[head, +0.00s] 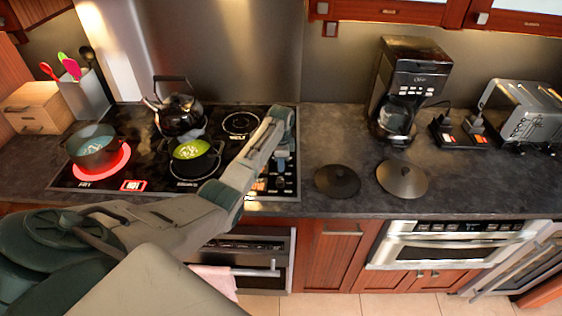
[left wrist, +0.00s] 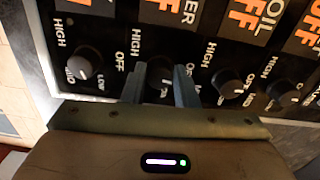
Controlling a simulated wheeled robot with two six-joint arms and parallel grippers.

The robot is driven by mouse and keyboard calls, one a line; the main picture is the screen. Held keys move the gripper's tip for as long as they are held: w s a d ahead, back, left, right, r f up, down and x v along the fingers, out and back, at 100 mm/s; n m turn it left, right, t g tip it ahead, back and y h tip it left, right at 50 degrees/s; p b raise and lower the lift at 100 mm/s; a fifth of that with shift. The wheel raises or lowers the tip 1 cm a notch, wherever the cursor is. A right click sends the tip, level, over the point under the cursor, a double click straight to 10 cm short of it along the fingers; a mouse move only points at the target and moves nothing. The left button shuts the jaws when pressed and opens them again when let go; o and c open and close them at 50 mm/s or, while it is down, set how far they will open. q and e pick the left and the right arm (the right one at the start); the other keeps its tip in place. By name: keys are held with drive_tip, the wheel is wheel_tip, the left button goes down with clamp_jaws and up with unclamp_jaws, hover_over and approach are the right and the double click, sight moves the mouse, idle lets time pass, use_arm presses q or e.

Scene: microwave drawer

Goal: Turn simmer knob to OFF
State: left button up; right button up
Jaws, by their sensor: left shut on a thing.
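The stove's control panel, with a row of black knobs, fills the left wrist view. The two fingers of my left gripper (left wrist: 172,88) are closed around one knob (left wrist: 160,88), second from the left. A label cut off to "ER" and orange displays show above the row; the full name cannot be read. The held knob's pointer is mostly hidden by the fingers. In the head view my left gripper (head: 284,165) is at the right front of the black cooktop (head: 110,183), covering part of the panel. My right gripper is not in view.
A pot (head: 92,150) sits on a glowing red burner. A kettle (head: 180,113) and a pan with green contents (head: 193,168) are also on the cooktop. Two dark lids (head: 337,181) (head: 402,179) lie on the counter to the right. A coffee maker (head: 415,75) stands behind them.

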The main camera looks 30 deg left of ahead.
use_arm(q)
drive_tip(key=shift+w+r+n, duration=0.1)
drive_tip(key=shift+r+n, duration=0.05)
drive_tip(key=shift+n, duration=0.85)
drive_tip(key=o, duration=1)
wheel_tip(320, 180, up, 11)
drive_tip(key=b, duration=0.3)
drive_tip(key=shift+b, duration=0.4)
drive_tip(key=shift+f, duration=0.2)
